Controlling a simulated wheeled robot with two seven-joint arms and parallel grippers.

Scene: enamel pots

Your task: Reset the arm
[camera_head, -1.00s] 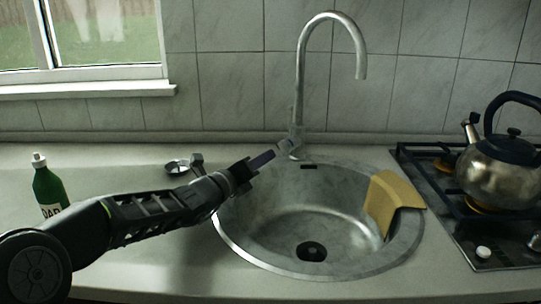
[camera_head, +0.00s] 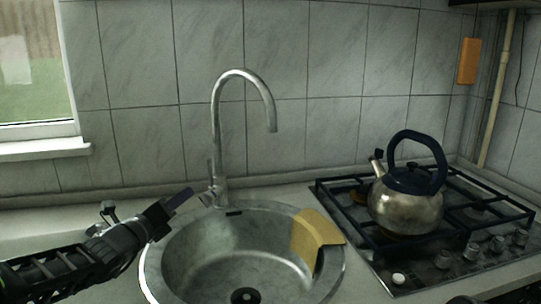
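My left arm comes in from the lower left of the head view. Its gripper (camera_head: 176,203) is above the left rim of the round steel sink (camera_head: 160,268), to the left of the tap's base. From this angle I cannot tell whether its fingers are open or shut, and I see nothing held in it. My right gripper is not in view.
A curved steel tap (camera_head: 216,140) stands behind the sink. A yellow cloth (camera_head: 315,236) hangs over the sink's right rim. A steel kettle (camera_head: 405,207) sits on the gas hob (camera_head: 470,212) at the right. An orange box (camera_head: 468,61) hangs on the tiled wall.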

